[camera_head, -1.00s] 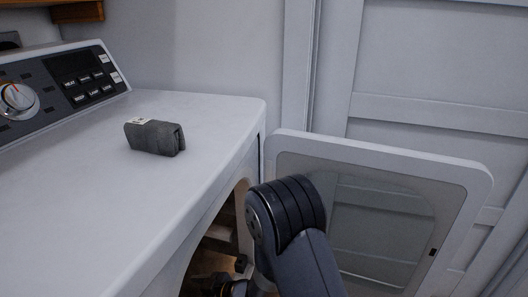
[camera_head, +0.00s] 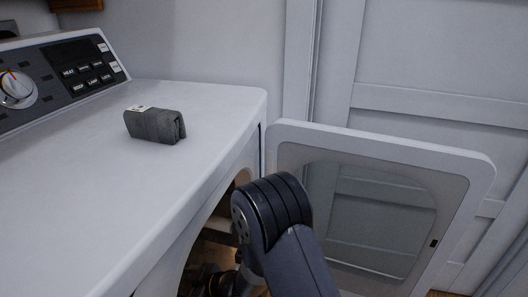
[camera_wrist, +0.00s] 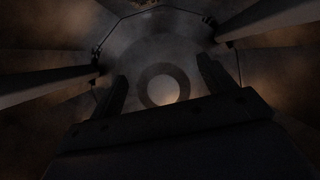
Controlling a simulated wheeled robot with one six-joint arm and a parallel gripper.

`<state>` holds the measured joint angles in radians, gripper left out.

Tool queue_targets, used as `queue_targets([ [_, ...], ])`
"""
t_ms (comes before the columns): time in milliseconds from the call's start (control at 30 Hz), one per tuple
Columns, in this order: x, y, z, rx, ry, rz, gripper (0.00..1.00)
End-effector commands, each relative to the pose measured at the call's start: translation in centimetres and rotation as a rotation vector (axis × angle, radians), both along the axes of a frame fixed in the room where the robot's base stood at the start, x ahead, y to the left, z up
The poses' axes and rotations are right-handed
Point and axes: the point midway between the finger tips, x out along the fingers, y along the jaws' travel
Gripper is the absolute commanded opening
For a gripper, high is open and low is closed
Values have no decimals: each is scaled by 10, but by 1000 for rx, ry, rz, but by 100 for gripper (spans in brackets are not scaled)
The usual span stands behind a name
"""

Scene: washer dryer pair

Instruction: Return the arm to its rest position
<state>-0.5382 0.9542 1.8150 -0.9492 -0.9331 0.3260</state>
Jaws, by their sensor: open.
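My arm shows at the lower middle of the head view, its dark elbow in front of the open machine door. My gripper (camera_wrist: 175,92) shows in the wrist view as two dark fingers set apart, with nothing seen between them. It is inside the dark drum (camera_wrist: 165,50), facing the round back wall with its ring-shaped centre. In the head view the gripper's fingertips are hidden in the opening below the machine top.
The white machine (camera_head: 75,185) has a control panel (camera_head: 70,75) at the back left. A folded grey cloth (camera_head: 155,125) lies on its top. The open door (camera_head: 455,190) stands right of my arm, close to it. A panelled wall (camera_head: 430,60) is behind.

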Motion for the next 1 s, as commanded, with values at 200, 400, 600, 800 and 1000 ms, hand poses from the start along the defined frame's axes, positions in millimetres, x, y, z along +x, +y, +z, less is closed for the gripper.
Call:
queue_targets([
  [200,-8,-38,37,2,0,-8,78],
  [400,-19,-75,39,1,1,-8,78],
  [600,-29,-109,41,2,0,-8,78],
  [800,-38,-139,44,2,1,-7,78],
  [1000,-46,-166,46,2,0,-8,78],
])
